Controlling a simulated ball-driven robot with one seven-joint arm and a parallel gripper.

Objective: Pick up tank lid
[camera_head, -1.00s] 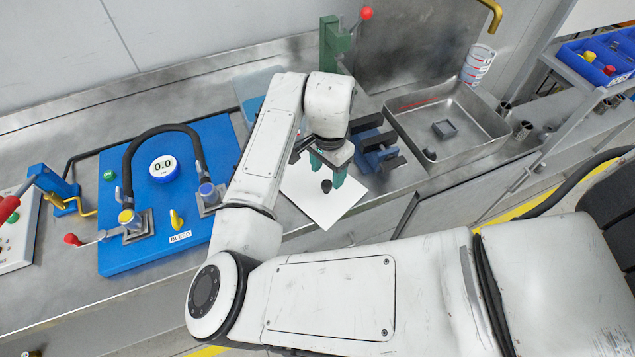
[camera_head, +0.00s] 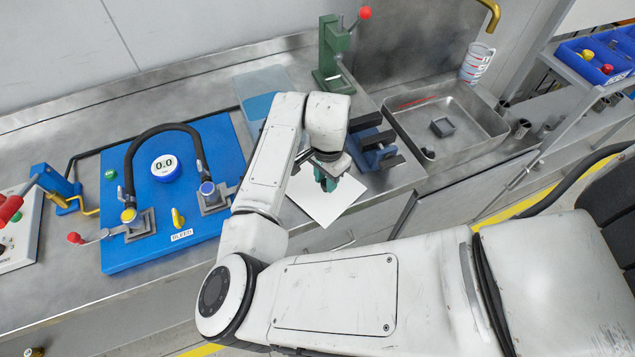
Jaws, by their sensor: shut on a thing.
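The tank lid (camera_head: 325,208) is a flat white square plate near the front edge of the steel counter. Its dark knob is hidden now behind my fingers. My gripper (camera_head: 328,184) points down over the middle of the plate, its green fingers close together and shut on the lid's knob. I cannot tell whether the plate touches the counter or is slightly raised. A clear tank (camera_head: 262,82) with blue in it stands behind my arm, its front part hidden by the arm.
A dark blue vise (camera_head: 376,150) stands close right of my gripper. A green press (camera_head: 334,60) with a red knob stands behind. A steel sink (camera_head: 460,125) is at the right. A blue panel (camera_head: 120,245) with a gauge and black hose lies at the left.

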